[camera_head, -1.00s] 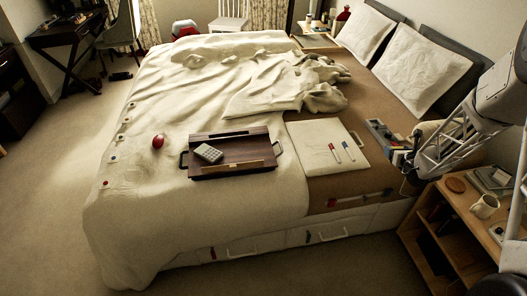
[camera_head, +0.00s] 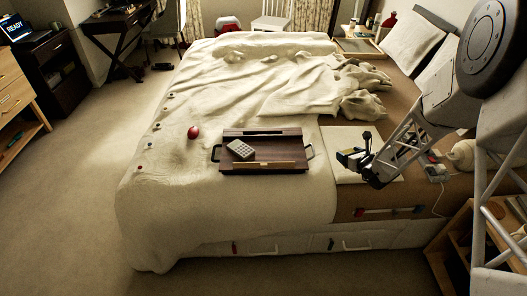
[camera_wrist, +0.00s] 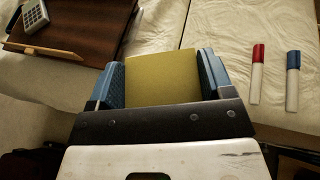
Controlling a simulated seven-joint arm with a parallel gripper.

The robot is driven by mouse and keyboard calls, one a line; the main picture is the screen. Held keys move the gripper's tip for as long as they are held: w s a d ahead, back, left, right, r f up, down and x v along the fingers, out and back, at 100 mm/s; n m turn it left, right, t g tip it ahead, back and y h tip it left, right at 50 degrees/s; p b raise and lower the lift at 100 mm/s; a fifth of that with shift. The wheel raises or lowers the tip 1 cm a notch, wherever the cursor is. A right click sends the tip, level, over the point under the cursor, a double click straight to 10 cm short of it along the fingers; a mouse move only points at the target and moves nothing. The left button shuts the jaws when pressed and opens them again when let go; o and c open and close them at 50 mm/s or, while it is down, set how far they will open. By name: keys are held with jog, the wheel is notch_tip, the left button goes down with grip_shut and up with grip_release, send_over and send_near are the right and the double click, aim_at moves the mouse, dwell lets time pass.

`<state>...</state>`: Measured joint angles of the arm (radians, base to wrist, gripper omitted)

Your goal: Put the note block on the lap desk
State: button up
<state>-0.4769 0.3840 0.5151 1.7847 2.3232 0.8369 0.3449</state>
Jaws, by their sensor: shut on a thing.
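The lap desk (camera_head: 283,148) is a dark brown tray with side handles, lying on the bed's cream cover in the head view. A light wooden strip runs along its front edge. It also shows at the upper left of the wrist view (camera_wrist: 88,22). The note block (camera_wrist: 163,78) is a yellow block between my fingers in the wrist view. My gripper (camera_head: 352,158) is shut on it, with blue pads on both sides. In the head view my gripper hangs above the white board, to the right of the lap desk. The block is hard to make out there.
A grey calculator (camera_head: 241,149) lies on the lap desk's left part; its right part is bare. A red marker (camera_wrist: 257,72) and a blue marker (camera_wrist: 292,80) lie on the white board (camera_head: 341,138). A red ball (camera_head: 194,132) sits left of the lap desk.

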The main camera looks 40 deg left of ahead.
jog(key=s+a+f+n+g+y, duration=0.1)
jog(key=s+a+n+g, duration=0.4)
jog(key=s+a, duration=1.4)
jog(key=shift+s+a+f+g, duration=0.4)
jog(key=shift+s+f+g, duration=0.25)
jog(key=shift+s, duration=0.1)
jog(key=shift+w+a, duration=0.1)
send_over(269, 150)
jog(key=shift+f, duration=0.8)
jog(key=shift+f, duration=1.7)
jog(key=shift+f, duration=0.15)
